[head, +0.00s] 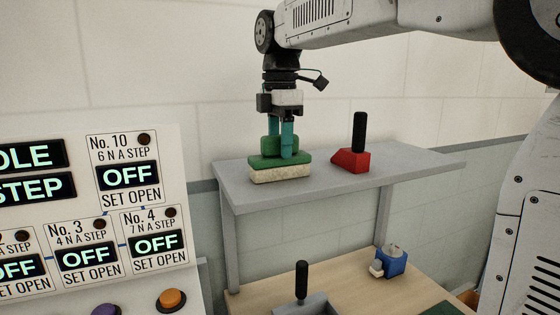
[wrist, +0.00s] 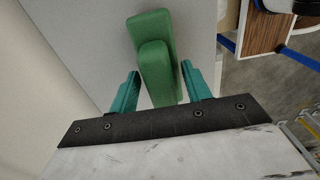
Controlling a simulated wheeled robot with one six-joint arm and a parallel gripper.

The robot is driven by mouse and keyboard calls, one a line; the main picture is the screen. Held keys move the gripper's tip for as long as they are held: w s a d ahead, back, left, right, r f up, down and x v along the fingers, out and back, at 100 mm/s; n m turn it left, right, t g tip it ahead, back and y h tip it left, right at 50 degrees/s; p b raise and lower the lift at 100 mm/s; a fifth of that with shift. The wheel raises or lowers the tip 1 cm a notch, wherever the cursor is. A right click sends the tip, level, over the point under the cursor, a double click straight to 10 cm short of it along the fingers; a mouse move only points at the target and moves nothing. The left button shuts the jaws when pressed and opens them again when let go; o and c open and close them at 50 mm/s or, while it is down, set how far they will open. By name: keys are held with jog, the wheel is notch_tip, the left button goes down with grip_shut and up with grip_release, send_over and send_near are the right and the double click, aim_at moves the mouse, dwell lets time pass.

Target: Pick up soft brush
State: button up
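The soft brush (head: 281,172), a green block with a raised green grip on top and pale bristles below, sits at the left end of the grey shelf (head: 345,185). In the wrist view the green brush (wrist: 153,35) reaches up from between my fingers. My gripper (head: 280,148) points straight down over it, teal fingers on either side of the raised grip. In the wrist view my gripper (wrist: 160,68) is open, with the grip between the fingers and some space beside it. The bristles are hidden in that view.
A red tool with a black upright handle (head: 352,160) stands on the shelf to the right of the brush. A panel with OFF displays (head: 90,220) is at the left. Below, the wooden surface holds a blue object (head: 392,263) and a grey black-handled tool (head: 303,290).

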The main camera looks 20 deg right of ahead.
jog(key=c, duration=0.8)
jog(key=shift+c, duration=0.2)
jog(key=shift+r, duration=0.1)
